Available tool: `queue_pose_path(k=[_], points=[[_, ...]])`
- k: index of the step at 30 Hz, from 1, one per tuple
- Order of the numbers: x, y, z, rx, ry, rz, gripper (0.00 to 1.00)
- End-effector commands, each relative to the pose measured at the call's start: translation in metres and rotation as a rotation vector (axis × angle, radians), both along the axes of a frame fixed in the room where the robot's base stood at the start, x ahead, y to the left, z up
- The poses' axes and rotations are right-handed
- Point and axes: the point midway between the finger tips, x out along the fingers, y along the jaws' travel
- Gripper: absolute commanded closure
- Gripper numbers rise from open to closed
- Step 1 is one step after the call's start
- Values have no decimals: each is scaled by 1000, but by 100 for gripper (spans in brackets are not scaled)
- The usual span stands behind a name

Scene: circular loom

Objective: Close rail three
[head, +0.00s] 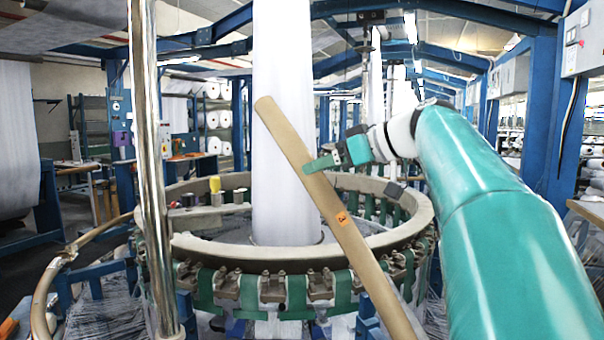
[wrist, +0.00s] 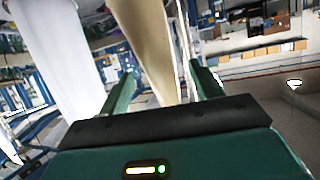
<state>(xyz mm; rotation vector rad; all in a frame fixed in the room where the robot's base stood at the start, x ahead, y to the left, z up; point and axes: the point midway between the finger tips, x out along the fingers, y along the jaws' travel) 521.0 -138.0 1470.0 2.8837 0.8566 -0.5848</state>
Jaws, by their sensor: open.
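Rail three (head: 372,268) is a long tan bar with an orange tag (head: 342,219) marked 3. In the head view it stands raised and tilted, its top end leaning left in front of the white fabric tube and its lower end running off the bottom edge. In the wrist view the rail (wrist: 150,45) passes between the two spread fingers of my gripper (wrist: 161,70). I cannot tell whether either finger touches it.
The circular loom ring (head: 250,255) with green straps lies behind the rail. A white fabric tube (head: 284,110) rises from its middle. A shiny metal post (head: 150,170) stands at left. Another curved tan rail (head: 45,290) is at lower left.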

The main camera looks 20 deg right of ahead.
Motion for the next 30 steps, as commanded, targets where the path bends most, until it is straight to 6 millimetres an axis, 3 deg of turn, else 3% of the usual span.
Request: queue_pose_path(k=[9,21,30], points=[[43,27,-21,0,2,3,35],[51,31,-24,0,1,3,37],[51,31,-24,0,1,3,96]])
